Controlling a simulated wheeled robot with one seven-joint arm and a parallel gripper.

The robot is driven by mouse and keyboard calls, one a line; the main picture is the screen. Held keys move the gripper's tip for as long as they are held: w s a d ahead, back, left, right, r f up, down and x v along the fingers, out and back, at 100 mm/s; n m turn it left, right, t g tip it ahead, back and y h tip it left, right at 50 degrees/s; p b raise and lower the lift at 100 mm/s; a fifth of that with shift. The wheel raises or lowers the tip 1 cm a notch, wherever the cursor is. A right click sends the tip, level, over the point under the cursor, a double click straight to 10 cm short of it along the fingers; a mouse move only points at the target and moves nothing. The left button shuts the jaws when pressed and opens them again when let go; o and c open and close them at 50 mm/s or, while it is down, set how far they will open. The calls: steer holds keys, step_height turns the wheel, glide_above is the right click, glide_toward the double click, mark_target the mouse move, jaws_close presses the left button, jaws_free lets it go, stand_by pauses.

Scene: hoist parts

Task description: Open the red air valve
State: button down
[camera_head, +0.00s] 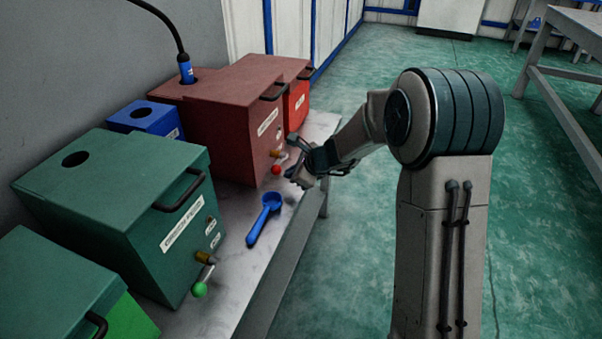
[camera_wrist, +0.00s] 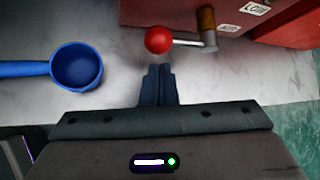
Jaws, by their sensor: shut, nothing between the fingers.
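The red air valve has a red ball knob (camera_head: 276,170) on a lever at the front of the dark red box (camera_head: 225,115), low down near the bench top. In the wrist view the knob (camera_wrist: 158,40) sits at the end of a grey lever (camera_wrist: 187,43) that runs sideways to a brass fitting (camera_wrist: 207,25) beside an "AIR" label. My gripper (camera_head: 296,175) is at the right of the knob. In the wrist view its fingertips (camera_wrist: 158,70) are together, just below the knob in the picture, with nothing between them. I cannot tell whether they touch the knob.
A blue scoop (camera_head: 264,218) lies on the grey bench (camera_head: 235,285) near my gripper. A green box (camera_head: 120,200) with a green-knobbed valve (camera_head: 199,289) stands to the left. A small blue box (camera_head: 150,118) and a bright red box (camera_head: 297,100) stand farther back. Floor lies right of the bench.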

steer(key=shift+x, duration=1.25)
steer(key=shift+r+p, duration=0.3)
steer(key=shift+p, duration=0.4)
steer(key=shift+g, duration=0.3)
